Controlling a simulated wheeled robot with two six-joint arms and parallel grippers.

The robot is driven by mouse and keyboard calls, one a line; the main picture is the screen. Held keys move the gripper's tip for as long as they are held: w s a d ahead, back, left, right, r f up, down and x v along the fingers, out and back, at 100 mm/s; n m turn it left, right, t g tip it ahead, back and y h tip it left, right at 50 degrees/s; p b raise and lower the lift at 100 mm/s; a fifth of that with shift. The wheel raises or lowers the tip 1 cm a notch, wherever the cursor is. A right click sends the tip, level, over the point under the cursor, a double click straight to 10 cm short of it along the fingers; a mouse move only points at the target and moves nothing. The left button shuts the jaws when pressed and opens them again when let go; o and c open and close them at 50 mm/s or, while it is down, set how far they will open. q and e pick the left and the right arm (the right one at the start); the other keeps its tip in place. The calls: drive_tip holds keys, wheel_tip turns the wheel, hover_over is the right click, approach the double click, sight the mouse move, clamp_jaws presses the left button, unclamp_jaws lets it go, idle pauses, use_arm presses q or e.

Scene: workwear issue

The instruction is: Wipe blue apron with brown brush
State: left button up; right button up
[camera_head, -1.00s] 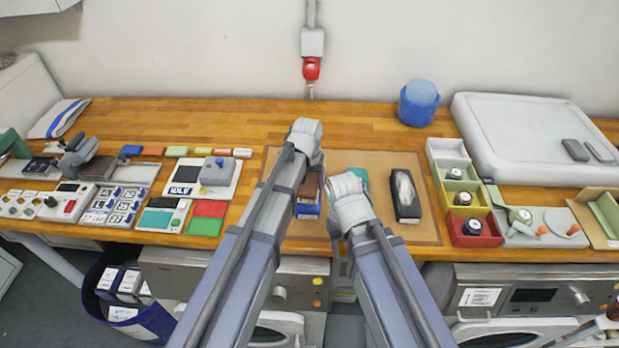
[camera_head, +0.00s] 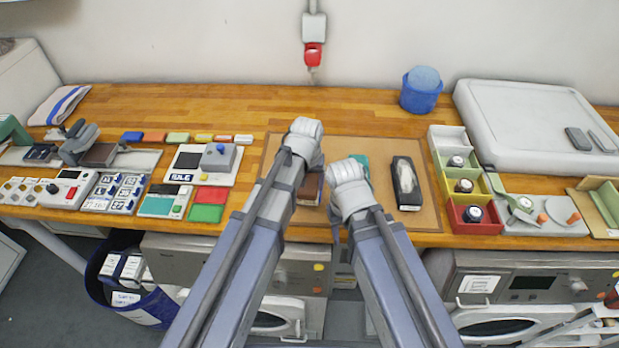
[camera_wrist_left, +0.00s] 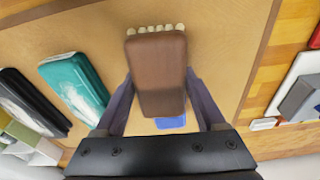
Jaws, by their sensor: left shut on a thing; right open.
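The brown brush (camera_wrist_left: 157,75), with a row of cream bristles at one end, is held between the fingers of my left gripper (camera_wrist_left: 160,95). My left gripper (camera_head: 305,140) also shows in the head view, with the brush (camera_head: 310,188) partly behind the arm. The blue apron (camera_wrist_left: 171,122) shows only as a small patch past the brush in the left wrist view; the rest is hidden, and I cannot tell whether the brush touches it. My right gripper (camera_head: 347,185) is lower and to the right, open, its fingertips hidden by its own wrist.
A tan mat (camera_head: 420,215) lies under the work area. A teal item (camera_wrist_left: 75,85) and a black item with a white top (camera_head: 406,184) lie on it. Coloured bins (camera_head: 472,216) stand to the right. Devices and coloured blocks fill the left. The back of the table is mostly clear.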

use_arm(q)
drive_tip(key=shift+r, duration=0.1)
wheel_tip(320, 180, up, 6)
drive_tip(key=p, duration=0.6)
drive_tip(key=shift+w, duration=0.1)
wheel_tip(320, 180, up, 3)
drive_tip(key=p, duration=0.3)
idle(0.4)
